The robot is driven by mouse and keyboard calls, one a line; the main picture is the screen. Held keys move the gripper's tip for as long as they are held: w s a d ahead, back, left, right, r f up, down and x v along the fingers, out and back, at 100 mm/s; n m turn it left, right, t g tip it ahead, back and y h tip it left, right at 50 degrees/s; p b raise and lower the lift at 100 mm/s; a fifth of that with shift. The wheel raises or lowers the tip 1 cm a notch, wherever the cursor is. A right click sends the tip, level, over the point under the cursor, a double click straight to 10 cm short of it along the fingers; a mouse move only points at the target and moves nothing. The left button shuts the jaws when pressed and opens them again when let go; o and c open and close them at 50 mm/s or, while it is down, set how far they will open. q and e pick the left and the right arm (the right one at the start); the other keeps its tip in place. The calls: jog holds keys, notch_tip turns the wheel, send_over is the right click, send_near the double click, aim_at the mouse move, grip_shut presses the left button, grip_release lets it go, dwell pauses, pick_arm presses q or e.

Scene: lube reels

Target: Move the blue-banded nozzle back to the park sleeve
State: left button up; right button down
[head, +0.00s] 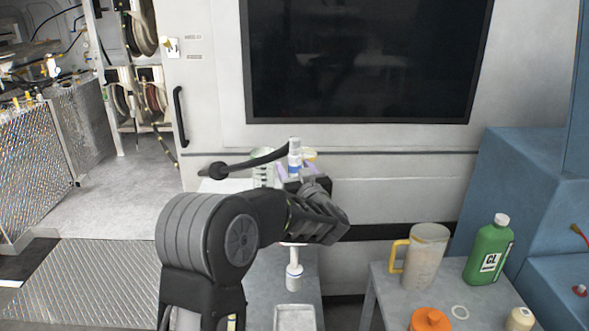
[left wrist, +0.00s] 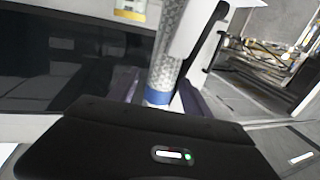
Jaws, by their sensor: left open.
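The blue-banded nozzle (head: 294,159) stands upright behind my left gripper in the head view, with a black hose beside its upper part. In the left wrist view, a knurled metal barrel with a blue band (left wrist: 158,96) lies between the dark jaws. My left gripper (head: 322,205) is open around it; contact cannot be told. The gripper and forearm hide what is below the nozzle in the head view. A white cylindrical piece (head: 293,277) shows lower down, under the gripper; I cannot tell whether it is the park sleeve. My right gripper is not in view.
A side table at right holds a clear jug (head: 427,257), a green bottle (head: 489,252) and an orange-lidded container (head: 430,320). A metal tray (head: 295,318) lies at the bottom centre. A dark panel (head: 365,60) is on the wall behind. Open floor lies at left.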

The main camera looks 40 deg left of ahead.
pick_arm(q)
jog(key=shift+f, duration=0.1)
jog(key=b+v, duration=0.2)
jog(key=v, duration=0.5)
jog(key=shift+s+d, duration=0.25)
jog(key=shift+d, duration=0.1)
dwell(0.5)
